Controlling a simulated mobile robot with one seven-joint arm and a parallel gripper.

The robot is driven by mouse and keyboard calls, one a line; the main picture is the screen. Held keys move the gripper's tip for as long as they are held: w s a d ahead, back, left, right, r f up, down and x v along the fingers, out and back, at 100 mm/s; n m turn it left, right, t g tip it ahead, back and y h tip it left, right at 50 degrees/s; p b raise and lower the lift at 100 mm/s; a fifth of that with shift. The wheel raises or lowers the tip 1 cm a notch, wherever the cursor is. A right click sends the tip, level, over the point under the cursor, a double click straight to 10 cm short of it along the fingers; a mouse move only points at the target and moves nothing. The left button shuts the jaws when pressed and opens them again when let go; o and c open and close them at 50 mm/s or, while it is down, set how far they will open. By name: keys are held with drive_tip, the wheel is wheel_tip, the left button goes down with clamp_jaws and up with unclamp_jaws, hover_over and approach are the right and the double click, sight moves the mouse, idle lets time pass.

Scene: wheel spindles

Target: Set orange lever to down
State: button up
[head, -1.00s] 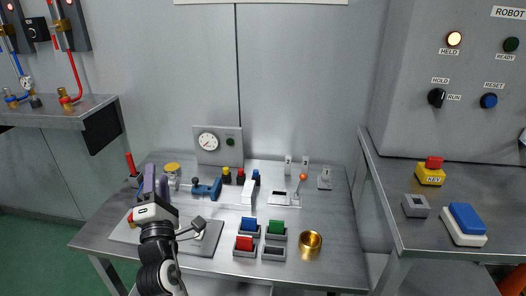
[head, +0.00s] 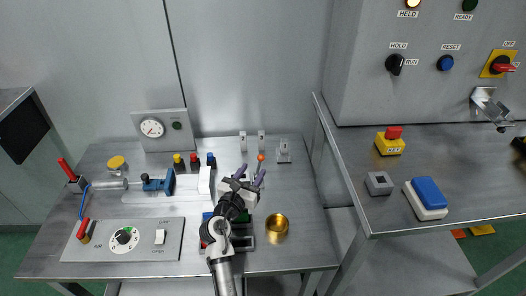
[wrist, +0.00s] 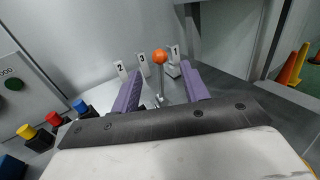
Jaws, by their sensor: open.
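The orange lever has an orange ball knob on a thin metal stem. In the head view its knob (head: 261,157) is at the back right of the left table, just beyond my gripper (head: 251,174). In the wrist view the knob (wrist: 160,56) stands above its stem, which is nearly upright in that picture. My gripper (wrist: 161,84) is open, with one purple finger on each side of the stem in that view. No contact shows, and the gap in depth is hard to tell. The lever's base is partly hidden.
White markers 2 (wrist: 120,70), 3 (wrist: 143,64) and 1 (wrist: 175,54) stand around the lever. Yellow (head: 178,161), red (head: 194,160) and blue (head: 211,160) capped posts are to its left. A brass cup (head: 276,225) sits at front right. My arm hides some bins.

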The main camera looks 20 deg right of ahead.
drive_tip(key=p+x, duration=0.1)
drive_tip(key=x, duration=0.8)
drive_tip(key=shift+w, duration=0.1)
clamp_jaws()
